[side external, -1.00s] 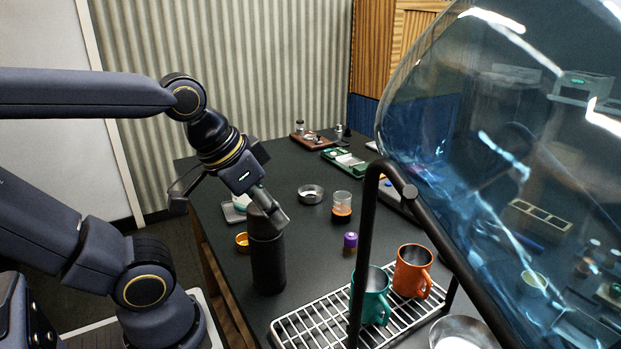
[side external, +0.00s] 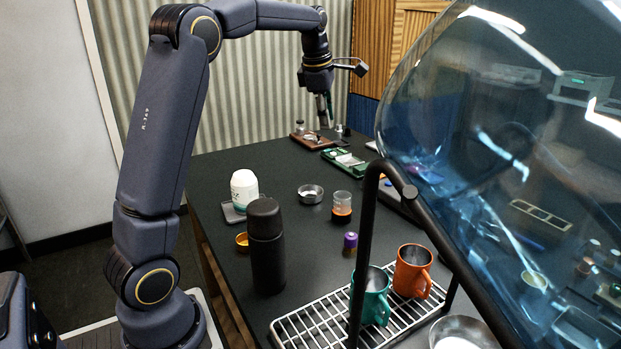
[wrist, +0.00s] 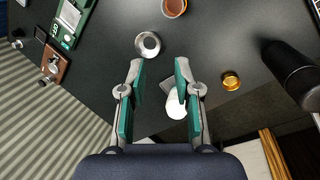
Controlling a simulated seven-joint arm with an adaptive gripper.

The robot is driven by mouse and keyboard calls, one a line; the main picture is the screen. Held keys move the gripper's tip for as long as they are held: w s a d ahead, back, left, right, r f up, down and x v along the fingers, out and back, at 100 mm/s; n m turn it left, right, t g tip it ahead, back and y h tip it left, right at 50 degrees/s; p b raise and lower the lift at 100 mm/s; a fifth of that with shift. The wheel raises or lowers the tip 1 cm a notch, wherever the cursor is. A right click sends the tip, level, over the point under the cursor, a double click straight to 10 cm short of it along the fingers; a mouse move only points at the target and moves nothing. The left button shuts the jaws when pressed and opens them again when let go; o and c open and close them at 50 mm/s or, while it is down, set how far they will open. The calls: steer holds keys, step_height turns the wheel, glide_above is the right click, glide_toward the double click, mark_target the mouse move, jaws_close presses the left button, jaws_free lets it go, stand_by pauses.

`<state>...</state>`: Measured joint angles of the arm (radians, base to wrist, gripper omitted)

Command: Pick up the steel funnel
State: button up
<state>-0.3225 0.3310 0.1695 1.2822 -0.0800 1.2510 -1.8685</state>
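The steel funnel (side external: 310,194) is a short, wide metal ring lying on the dark table near its middle. In the wrist view the funnel (wrist: 147,44) sits ahead of the fingertips and a little left of centre, with nothing touching it. My gripper (wrist: 159,66) is open and empty, its two green-padded fingers spread apart. In the side view my gripper (side external: 324,106) hangs high above the far part of the table, pointing down, clear of the funnel.
A white bottle (side external: 244,187) on a grey pad and a tall black flask (side external: 267,250) stand left of the funnel. An amber jar (side external: 342,207) is close on its right. Mugs on a rack (side external: 316,325) are nearer the camera; a green tray (side external: 344,161) is behind.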

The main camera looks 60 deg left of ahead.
steer(key=w+a+f+n+g, duration=0.1)
steer(key=w+a+f, duration=0.1)
steer(key=a+f, duration=0.5)
steer(key=g, duration=0.1)
glide_toward(309, 195)
steer(key=shift+n, duration=0.4)
steer(key=d, duration=0.1)
steer(key=s+d, duration=0.1)
steer(key=d, duration=0.1)
steer(key=s+d, duration=0.1)
steer(key=shift+s+d+f, duration=0.1)
steer(key=shift+d+f, duration=0.1)
steer(key=shift+f, duration=0.2)
steer(key=f, duration=0.5)
steer(key=shift+a+f, duration=0.2)
steer(key=shift+f, duration=0.15)
steer(key=shift+c, duration=0.2)
jaws_close()
